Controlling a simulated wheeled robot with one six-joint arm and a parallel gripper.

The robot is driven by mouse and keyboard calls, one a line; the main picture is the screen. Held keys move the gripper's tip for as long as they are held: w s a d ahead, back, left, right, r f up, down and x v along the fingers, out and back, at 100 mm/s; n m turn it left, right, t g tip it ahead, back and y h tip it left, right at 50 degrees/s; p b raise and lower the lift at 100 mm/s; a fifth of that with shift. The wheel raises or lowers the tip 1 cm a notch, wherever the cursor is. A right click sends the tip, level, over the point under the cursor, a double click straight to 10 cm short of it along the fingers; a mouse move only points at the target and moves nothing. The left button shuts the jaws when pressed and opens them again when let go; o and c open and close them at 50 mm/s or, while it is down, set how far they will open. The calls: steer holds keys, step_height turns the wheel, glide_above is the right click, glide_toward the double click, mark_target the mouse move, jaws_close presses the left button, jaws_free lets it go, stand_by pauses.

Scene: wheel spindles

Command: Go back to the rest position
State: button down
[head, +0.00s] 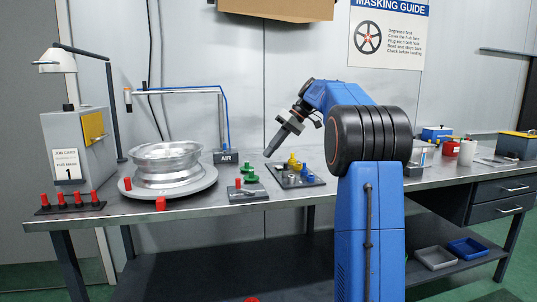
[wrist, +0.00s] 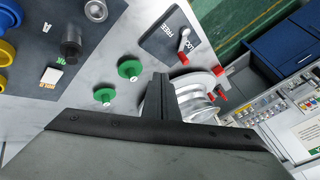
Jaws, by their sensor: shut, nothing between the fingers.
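My gripper (head: 269,152) hangs from my blue arm above the bench, tilted down to the left. Its fingers are closed together and hold nothing. In the wrist view the shut fingers (wrist: 159,95) stand out in front of the silver wheel rim (wrist: 196,106), partly covering it. In the head view the rim (head: 168,158) lies on a round grey turntable (head: 196,187), left of my gripper and clear of it.
Below my gripper are a dark plug tray (head: 287,183), green plugs (head: 251,177) and a lever plate (head: 240,197). A rack of red plugs (head: 70,208) stands at the left. The AIR stand (head: 224,157) rises behind. A red cup (head: 467,152) is at the right.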

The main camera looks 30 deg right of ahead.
stand_by(0.4)
steer(key=s+a+f+m+h, duration=0.2)
steer(key=s+a+f, duration=0.1)
steer(key=s+a, duration=0.6)
steer(key=s+a+f+m+h, duration=0.15)
steer(key=s+a+f, duration=0.35)
steer(key=s, duration=0.7)
steer(key=s+a+f+t+h, duration=0.1)
steer(key=s+a+f, duration=0.1)
steer(key=s+f, duration=0.6)
steer(key=s+a+f+t+h, duration=0.1)
steer(key=s+a+f+h, duration=0.1)
steer(key=s+f, duration=0.6)
steer(key=s+m, duration=0.1)
steer(key=s, duration=0.4)
steer(key=shift+s+a+f, duration=0.25)
steer(key=shift+a+f, duration=0.1)
